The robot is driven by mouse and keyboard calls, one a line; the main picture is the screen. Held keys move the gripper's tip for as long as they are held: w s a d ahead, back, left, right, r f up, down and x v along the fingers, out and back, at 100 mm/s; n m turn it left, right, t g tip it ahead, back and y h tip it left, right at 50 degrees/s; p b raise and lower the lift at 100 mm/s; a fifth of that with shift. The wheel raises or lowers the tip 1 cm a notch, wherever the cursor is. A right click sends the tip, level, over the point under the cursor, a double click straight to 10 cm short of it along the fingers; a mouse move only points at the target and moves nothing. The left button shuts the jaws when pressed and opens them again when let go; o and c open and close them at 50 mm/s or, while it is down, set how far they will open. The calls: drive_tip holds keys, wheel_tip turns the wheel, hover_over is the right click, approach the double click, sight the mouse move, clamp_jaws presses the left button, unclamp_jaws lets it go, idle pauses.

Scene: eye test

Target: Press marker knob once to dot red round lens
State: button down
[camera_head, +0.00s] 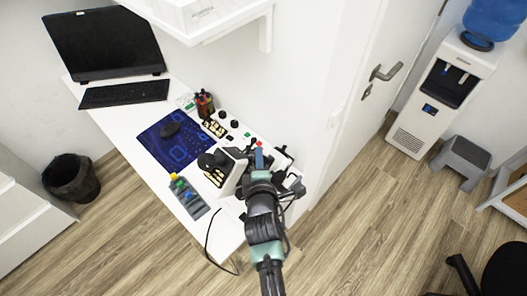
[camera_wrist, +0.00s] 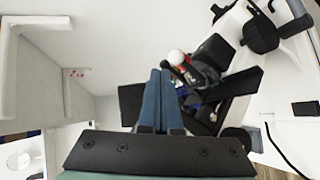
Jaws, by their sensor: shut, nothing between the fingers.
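My gripper (camera_head: 259,160) is over the right end of the white desk, its blue fingers closed together and empty. The fingers also show in the wrist view (camera_wrist: 157,85). Just beyond them, to their right in the wrist view, is a small pale round knob with a reddish tint (camera_wrist: 176,57) on a dark instrument (camera_wrist: 212,62); it looks like the marker knob. The fingertips look close to it, but I cannot tell if they touch. A small red spot (camera_head: 259,143) shows beyond the fingertips in the head view. I cannot make out a red round lens for certain.
A white instrument with a dark eyepiece (camera_head: 225,168) stands left of my gripper.

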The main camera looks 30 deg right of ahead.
drive_tip(key=shift+w+d+f, duration=0.1)
drive_tip(key=shift+d+f, duration=0.15)
drive_tip(key=shift+w+d+f, duration=0.15)
drive_tip(key=shift+d+f, duration=0.3)
drive_tip(key=shift+f, duration=0.1)
idle(1.1)
drive_tip(key=shift+a+r, duration=0.1)
drive_tip(key=shift+s+a+r+p, duration=0.3)
drive_tip(key=shift+a+r, duration=0.35)
drive_tip(key=shift+r, duration=0.1)
drive_tip(key=shift+r, duration=0.1)
drive_tip(key=shift+s+a+r+p, duration=0.3)
drive_tip(key=shift+a+r+p, duration=0.1)
drive_tip(key=shift+a+r, duration=0.45)
drive_tip(key=shift+s+a+r+p, duration=0.3)
drive_tip(key=shift+a+r+p, duration=0.1)
drive_tip(key=shift+a+r, duration=0.45)
